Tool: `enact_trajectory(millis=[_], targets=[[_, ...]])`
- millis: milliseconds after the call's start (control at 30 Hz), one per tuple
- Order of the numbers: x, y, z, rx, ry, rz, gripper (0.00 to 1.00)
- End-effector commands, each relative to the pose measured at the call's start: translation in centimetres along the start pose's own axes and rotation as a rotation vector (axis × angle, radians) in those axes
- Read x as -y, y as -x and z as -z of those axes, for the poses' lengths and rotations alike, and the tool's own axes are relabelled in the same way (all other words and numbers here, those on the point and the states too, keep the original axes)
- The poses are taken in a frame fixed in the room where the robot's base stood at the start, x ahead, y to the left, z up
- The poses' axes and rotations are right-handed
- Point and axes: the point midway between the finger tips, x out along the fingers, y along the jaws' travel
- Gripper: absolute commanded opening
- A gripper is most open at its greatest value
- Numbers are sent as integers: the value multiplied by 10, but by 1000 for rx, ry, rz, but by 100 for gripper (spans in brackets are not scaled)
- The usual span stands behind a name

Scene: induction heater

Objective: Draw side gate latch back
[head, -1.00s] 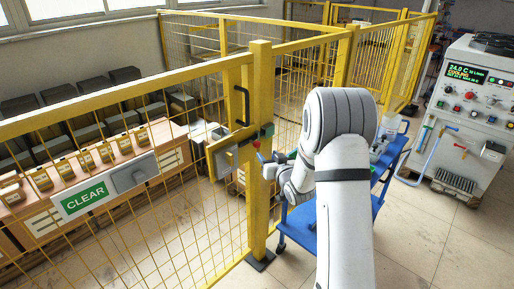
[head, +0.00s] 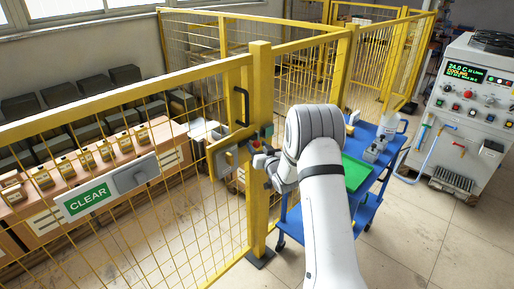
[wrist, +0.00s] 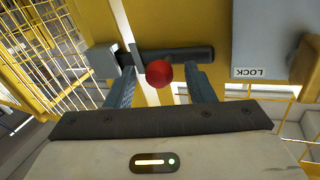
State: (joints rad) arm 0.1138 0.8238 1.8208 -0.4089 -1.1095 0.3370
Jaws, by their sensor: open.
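The side gate latch is a dark bolt (wrist: 185,54) with a round red knob (wrist: 159,73), mounted on a yellow plate in the wrist view. One end of the bolt lies by a grey block (wrist: 101,59). My gripper (wrist: 160,76) is open, with one dark finger on each side of the red knob and a visible gap on both sides. In the head view my gripper (head: 262,158) is at the yellow gate post (head: 259,200), beside the latch plate (head: 222,156). My arm and gripper partly hide the latch there.
A grey box marked LOCK (wrist: 262,40) sits right of the bolt in the wrist view. A black gate handle (head: 241,104) is above the latch. A blue cart (head: 366,200) with a green mat stands right of the post. A control cabinet (head: 470,110) stands farther right.

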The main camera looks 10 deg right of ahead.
Motion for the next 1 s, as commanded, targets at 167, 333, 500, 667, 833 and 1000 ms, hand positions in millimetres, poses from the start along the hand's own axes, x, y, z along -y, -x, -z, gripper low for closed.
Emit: enact_trajectory(millis=[167, 333, 500, 667, 833, 1000], targets=[[0, 0, 0, 0, 0, -1, 44], [-1, 1, 0, 0, 0, -1, 30], [-1, 1, 0, 0, 0, -2, 16], [-1, 1, 0, 0, 0, -2, 3], [-1, 1, 0, 0, 0, -2, 0], [-4, 3, -1, -1, 0, -8, 0]])
